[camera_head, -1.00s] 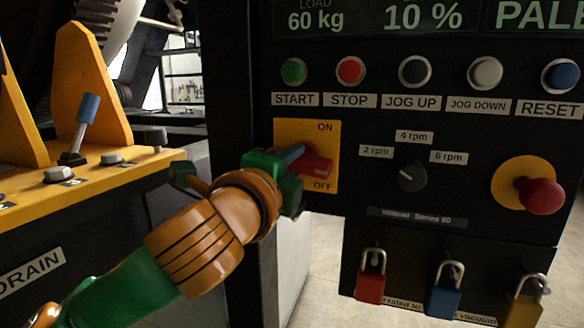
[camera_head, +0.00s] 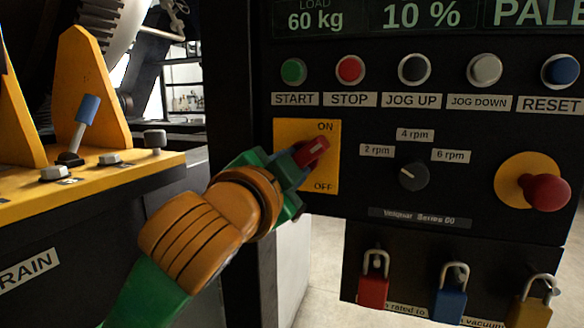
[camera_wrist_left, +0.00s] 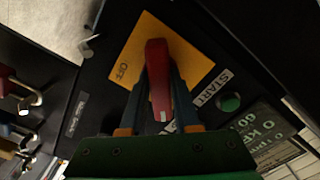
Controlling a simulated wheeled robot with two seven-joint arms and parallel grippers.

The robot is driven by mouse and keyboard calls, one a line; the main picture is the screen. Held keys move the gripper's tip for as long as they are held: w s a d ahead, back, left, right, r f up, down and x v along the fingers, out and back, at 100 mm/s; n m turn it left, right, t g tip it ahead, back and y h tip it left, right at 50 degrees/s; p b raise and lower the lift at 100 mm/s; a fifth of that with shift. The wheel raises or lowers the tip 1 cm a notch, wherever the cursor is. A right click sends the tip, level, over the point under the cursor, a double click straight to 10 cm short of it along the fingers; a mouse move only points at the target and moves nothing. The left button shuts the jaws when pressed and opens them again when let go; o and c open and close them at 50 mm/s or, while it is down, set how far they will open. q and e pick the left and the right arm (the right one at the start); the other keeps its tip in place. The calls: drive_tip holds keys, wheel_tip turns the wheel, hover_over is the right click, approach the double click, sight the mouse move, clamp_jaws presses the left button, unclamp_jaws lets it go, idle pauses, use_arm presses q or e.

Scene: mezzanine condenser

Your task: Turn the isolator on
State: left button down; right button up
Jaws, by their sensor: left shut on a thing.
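The isolator is a red handle (camera_head: 312,152) on a yellow plate (camera_head: 326,178) marked ON at the top and OFF at the bottom. In the head view the handle tilts up to the right, its tip a little below the ON mark. My left gripper (camera_head: 296,165) is shut on the handle from the lower left. In the left wrist view the red handle (camera_wrist_left: 157,80) stands between the two fingers (camera_wrist_left: 158,100), which touch or nearly touch its sides. The handle's base is partly hidden by the gripper. My right gripper is in neither view.
Above the isolator are the START button (camera_head: 293,71) and STOP button (camera_head: 350,70). To the right are a speed knob (camera_head: 413,176) and a red mushroom button (camera_head: 545,192). Padlocks hang below, including a red one (camera_head: 373,290). A yellow lever console (camera_head: 100,180) stands at left.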

use_arm(q)
drive_tip(key=shift+r+n, duration=0.15)
drive_tip(key=shift+n, duration=0.45)
drive_tip(key=c, duration=1.1)
unclamp_jaws()
drive_tip(key=o, duration=0.5)
drive_tip(key=shift+w, duration=0.1)
drive_tip(key=shift+c, duration=0.2)
drive_tip(key=b+v, duration=0.2)
drive_tip(key=v, duration=0.5)
drive_tip(key=shift+b, duration=0.4)
